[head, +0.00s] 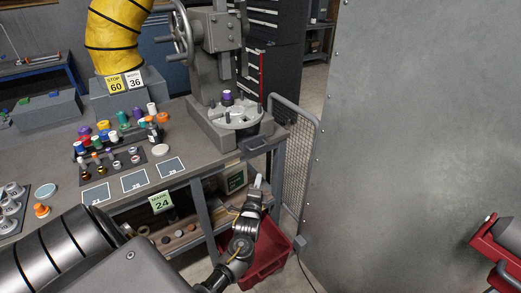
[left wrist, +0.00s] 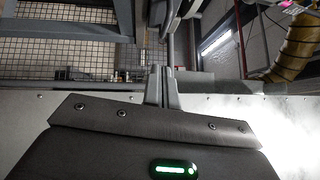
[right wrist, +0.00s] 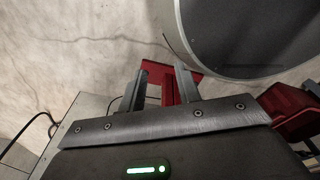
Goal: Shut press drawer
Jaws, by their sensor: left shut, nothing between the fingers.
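The grey press (head: 222,70) stands at the back right corner of the workbench, with a round plate on its base. Its drawer (head: 264,144) is a small dark tray at the bench's right front edge, below the round plate. It appears to stick out, but how far I cannot tell. My left gripper (head: 259,181) is shut and empty, pointing up, below the drawer and apart from it in the head view. Its closed fingers also show in the left wrist view (left wrist: 161,86). My right gripper (right wrist: 163,82) is open, with a red part behind its fingers; it is outside the head view.
A red bin (head: 268,252) stands on the floor below my left gripper. A metal mesh guard (head: 298,150) and a large grey panel (head: 400,130) close off the right. Colourful bottles and vials crowd the bench. A red stand (head: 497,250) is at the far right.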

